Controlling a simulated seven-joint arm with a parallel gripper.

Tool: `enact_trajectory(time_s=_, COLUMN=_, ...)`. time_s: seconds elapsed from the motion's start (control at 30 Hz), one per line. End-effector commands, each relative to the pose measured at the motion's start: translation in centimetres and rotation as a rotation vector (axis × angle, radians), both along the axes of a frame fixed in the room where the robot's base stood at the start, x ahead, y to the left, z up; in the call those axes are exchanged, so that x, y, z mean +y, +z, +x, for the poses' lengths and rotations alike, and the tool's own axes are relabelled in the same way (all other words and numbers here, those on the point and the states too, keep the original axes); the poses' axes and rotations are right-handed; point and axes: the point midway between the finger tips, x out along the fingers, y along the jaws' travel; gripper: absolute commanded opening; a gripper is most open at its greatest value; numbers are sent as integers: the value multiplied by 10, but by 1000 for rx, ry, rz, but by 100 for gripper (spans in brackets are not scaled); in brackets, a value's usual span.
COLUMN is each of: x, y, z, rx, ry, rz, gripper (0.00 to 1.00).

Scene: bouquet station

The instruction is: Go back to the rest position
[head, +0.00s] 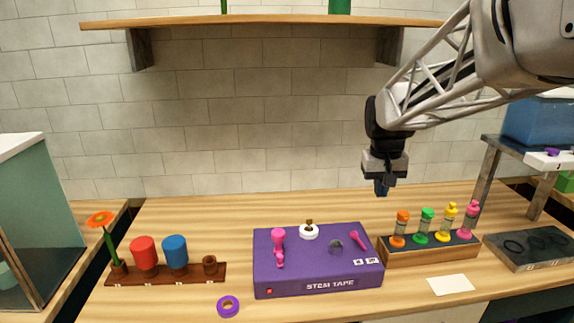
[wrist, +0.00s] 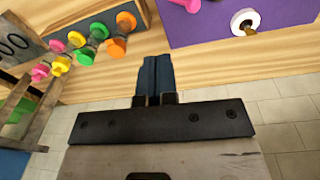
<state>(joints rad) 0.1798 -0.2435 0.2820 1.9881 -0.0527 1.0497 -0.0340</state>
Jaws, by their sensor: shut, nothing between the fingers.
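My gripper (head: 381,188) hangs in the air above the back of the wooden table (head: 200,215), near the tiled wall. Its dark blue fingers point down and are shut together with nothing between them; they also show in the wrist view (wrist: 155,75). In the head view it is above and behind the gap between the purple stem tape box (head: 318,284) and the wooden bottle rack (head: 430,252). It touches neither.
Orange, green, yellow and pink bottles stand in the rack. A brown holder (head: 190,274) with a flower, red cup (head: 144,252) and blue cup (head: 175,251) is at left. A purple tape roll (head: 228,306) and white card (head: 450,284) lie in front. A shelf (head: 270,20) spans above.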

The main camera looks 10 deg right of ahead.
Motion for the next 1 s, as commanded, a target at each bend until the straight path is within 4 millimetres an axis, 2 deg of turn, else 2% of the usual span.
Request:
enact_trajectory(time_s=0.17, x=6, y=2, z=-11, rx=-7, ry=4, rz=1, gripper=0)
enact_trajectory(time_s=0.37, x=25, y=6, z=-45, rx=-31, ry=18, rz=2, gripper=0)
enact_trajectory(time_s=0.63, x=58, y=4, z=-117, rx=-77, ry=48, rz=8, gripper=0)
enact_trajectory(time_s=1.0, x=94, y=-20, z=-218, rx=-141, ry=86, rz=22, gripper=0)
